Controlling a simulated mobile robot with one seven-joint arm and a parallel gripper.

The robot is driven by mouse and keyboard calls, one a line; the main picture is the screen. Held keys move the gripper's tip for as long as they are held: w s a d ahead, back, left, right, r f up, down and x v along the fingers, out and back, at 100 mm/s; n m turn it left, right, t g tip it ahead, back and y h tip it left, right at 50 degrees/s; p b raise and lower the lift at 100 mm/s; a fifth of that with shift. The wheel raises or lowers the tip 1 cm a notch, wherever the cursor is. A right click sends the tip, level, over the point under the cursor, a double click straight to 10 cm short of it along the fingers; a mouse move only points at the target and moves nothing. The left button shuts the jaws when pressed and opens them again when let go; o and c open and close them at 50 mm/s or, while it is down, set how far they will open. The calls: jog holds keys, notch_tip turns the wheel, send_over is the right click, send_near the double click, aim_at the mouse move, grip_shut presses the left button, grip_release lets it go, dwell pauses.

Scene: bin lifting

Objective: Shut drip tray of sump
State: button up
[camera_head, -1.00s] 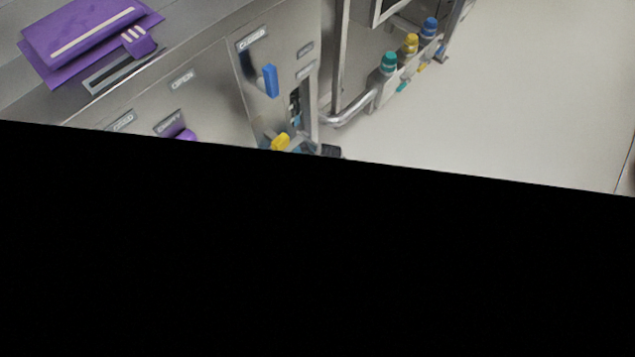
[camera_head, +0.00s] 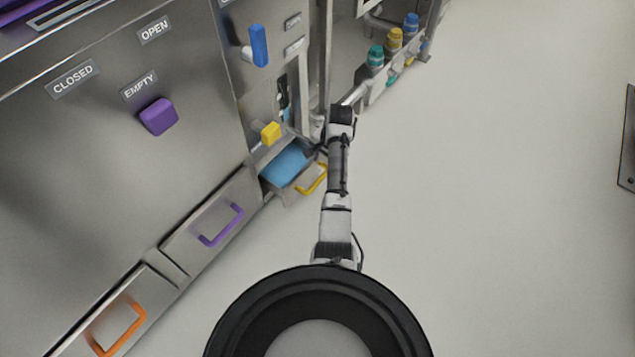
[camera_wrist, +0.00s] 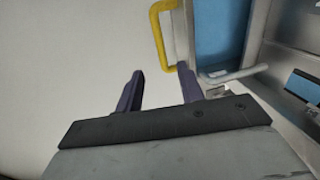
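A drip tray with a blue inside (camera_head: 285,165) sticks out at the foot of the steel cabinet, with a yellow handle (camera_head: 313,181) on its front. In the wrist view the yellow handle (camera_wrist: 157,32) is just beyond my fingers and the blue inside (camera_wrist: 220,35) lies to its right. My gripper (camera_wrist: 161,82) is open, with two dark purple fingers apart and nothing between them. In the head view my arm reaches down beside the tray, and the gripper end is small and partly hidden near the tray's right side. I see no label naming the sump.
Drawers with a purple handle (camera_head: 221,226) and an orange handle (camera_head: 120,328) run along the cabinet foot to the left. A yellow knob (camera_head: 270,133) and a blue lever (camera_head: 259,46) project above the tray. The floor (camera_head: 500,200) to the right is clear.

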aim_at(318, 181)
jog(key=f+b, duration=0.1)
jog(key=f, duration=0.3)
jog(key=w+a+f+b, duration=0.1)
jog(key=f, duration=0.3)
jog(key=a+f+b, duration=0.1)
jog(key=f+b, duration=0.1)
jog(key=f, duration=0.2)
jog(key=shift+w, duration=0.15)
grip_shut()
